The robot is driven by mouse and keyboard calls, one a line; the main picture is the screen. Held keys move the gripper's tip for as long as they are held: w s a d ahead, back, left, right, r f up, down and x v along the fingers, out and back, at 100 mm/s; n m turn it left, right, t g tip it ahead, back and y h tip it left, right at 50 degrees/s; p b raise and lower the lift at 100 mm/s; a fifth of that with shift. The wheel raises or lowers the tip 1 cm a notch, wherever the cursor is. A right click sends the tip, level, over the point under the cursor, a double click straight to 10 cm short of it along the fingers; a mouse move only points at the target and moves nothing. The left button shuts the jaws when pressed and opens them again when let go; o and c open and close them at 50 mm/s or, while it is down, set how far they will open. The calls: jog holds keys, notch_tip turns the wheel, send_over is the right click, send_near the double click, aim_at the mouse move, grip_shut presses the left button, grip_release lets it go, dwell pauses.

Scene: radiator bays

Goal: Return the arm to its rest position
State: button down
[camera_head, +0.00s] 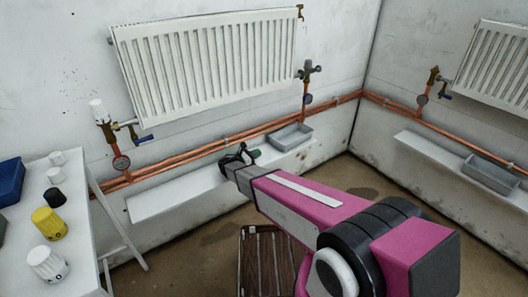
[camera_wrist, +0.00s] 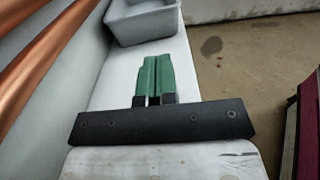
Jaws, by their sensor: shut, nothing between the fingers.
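My arm, pink and dark grey, reaches from the lower right of the head view toward the white shelf under the radiator. My gripper (camera_head: 240,155) is at its far end, over the shelf and in front of the copper pipes. In the wrist view my gripper (camera_wrist: 157,75) shows two green fingers side by side, shut with nothing between them. The fingers point along the white shelf (camera_wrist: 115,90) toward a grey tray (camera_wrist: 145,22). I cannot tell the exact height of the fingers above the shelf.
The grey tray (camera_head: 290,137) stands on the shelf right of my gripper. Copper pipes (camera_head: 190,155) run along the wall below the radiator (camera_head: 205,60). A white table (camera_head: 75,215) with several knobs stands at left. A slatted wooden crate (camera_head: 266,260) is on the floor below my arm.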

jog(key=shift+s+a, duration=0.35)
jog(key=shift+a, duration=0.1)
jog(key=s+d+r+m+g+y, duration=0.2)
jog(key=s+d+m+g+y, duration=0.5)
jog(key=s+d+m, duration=0.75)
jog(key=s+d+r+m+g+y, duration=0.2)
jog(key=s+r+m+y, duration=0.3)
jog(key=s+m+y, duration=0.3)
jog(key=shift+s+d+r+m, duration=0.35)
jog(key=shift+s+d+m, duration=0.35)
jog(key=shift+m, duration=0.15)
